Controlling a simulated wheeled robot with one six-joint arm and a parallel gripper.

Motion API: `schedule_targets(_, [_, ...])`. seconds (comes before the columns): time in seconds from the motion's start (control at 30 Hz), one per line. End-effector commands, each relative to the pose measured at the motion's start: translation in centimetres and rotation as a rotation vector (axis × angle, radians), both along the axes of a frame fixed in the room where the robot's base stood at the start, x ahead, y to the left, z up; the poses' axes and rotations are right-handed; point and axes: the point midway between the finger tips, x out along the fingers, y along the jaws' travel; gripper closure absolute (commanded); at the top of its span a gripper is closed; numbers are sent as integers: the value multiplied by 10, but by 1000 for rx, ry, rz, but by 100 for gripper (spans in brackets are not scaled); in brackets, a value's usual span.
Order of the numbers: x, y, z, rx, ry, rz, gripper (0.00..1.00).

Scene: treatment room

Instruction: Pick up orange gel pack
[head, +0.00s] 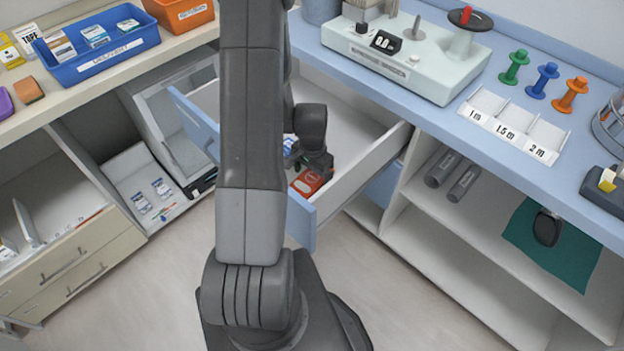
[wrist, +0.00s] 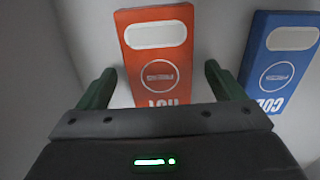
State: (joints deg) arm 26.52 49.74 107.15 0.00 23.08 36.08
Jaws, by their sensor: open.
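The orange gel pack (wrist: 157,58) lies flat on the white drawer floor, with a pale blank label and the word "HOT" partly cut off by my gripper. In the head view the orange gel pack (head: 308,181) shows in the open drawer, partly hidden by my gripper (head: 318,168). In the wrist view my gripper (wrist: 160,85) is open, its green fingers on either side of the pack's lower part with small gaps. Nothing is held. I cannot tell how high the fingertips are above the drawer floor.
A blue cold pack (wrist: 283,58) lies just right of the orange one in the wrist view. The drawer wall (head: 372,165) rises close to my gripper. The blue counter (head: 440,120) overhangs the drawer's back.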

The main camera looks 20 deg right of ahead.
Motion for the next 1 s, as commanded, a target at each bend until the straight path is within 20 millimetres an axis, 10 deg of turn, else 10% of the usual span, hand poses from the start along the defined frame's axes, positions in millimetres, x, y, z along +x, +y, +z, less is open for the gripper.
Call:
schedule_targets(0.2, [0,0,0,0,0,0,13])
schedule_targets(0.47, [0,0,0,0,0,0,63])
schedule_targets(1.0, [1,0,36,-2,-5,0,63])
